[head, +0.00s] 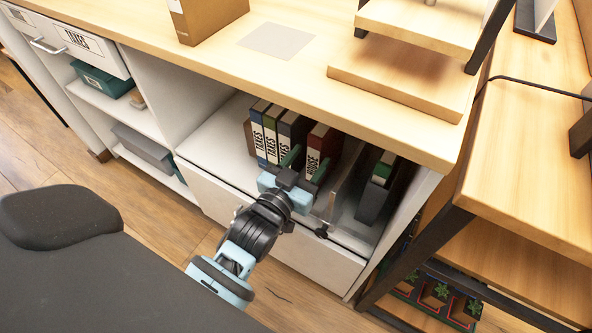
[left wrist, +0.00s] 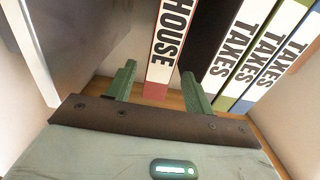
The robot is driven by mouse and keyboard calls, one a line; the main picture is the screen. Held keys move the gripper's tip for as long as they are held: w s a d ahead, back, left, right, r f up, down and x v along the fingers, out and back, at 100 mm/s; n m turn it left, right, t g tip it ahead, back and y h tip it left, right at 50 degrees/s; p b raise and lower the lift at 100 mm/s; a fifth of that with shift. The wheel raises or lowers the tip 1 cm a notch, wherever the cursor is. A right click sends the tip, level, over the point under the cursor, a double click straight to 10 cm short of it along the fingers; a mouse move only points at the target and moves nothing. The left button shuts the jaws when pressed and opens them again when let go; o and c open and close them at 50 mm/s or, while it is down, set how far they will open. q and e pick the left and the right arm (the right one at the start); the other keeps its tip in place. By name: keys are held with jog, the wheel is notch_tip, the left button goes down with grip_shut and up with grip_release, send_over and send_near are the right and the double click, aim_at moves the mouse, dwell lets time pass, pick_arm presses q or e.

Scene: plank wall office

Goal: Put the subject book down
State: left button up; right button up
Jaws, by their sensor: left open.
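A red-and-white binder labelled HOUSE (head: 322,143) stands upright in the low cabinet shelf (head: 222,140). In the left wrist view its spine (left wrist: 165,45) faces me, with its lower end at the wooden base. My left gripper (head: 306,164) is open in front of it. In the left wrist view the green fingers (left wrist: 158,72) stand apart, one to each side of the spine's lower part. I cannot tell whether they touch it. The gripper hides part of the lower spine in the head view. My right gripper is out of view.
Several TAXES binders (head: 270,133) stand left of the HOUSE binder. A grey metal divider (left wrist: 70,40) and a dark holder with a green-topped binder (head: 383,168) stand to the right in the head view. The wooden countertop (head: 285,85) overhangs the shelf.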

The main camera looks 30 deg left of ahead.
pick_arm(q)
jog(key=s, duration=0.4)
jog(key=shift+s+p, duration=0.2)
jog(key=shift+p, duration=0.15)
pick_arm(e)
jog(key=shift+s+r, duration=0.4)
pick_arm(q)
jog(key=s+a+f+g, duration=0.2)
jog(key=s+f+g, duration=0.4)
jog(key=s+f, duration=1.1)
jog(key=s+f+m+g+h, duration=0.1)
jog(key=s+f+g, duration=0.2)
jog(key=s, duration=2.1)
jog(key=g, duration=0.3)
jog(key=shift+a+m+g, duration=0.3)
jog(key=shift+f, duration=0.1)
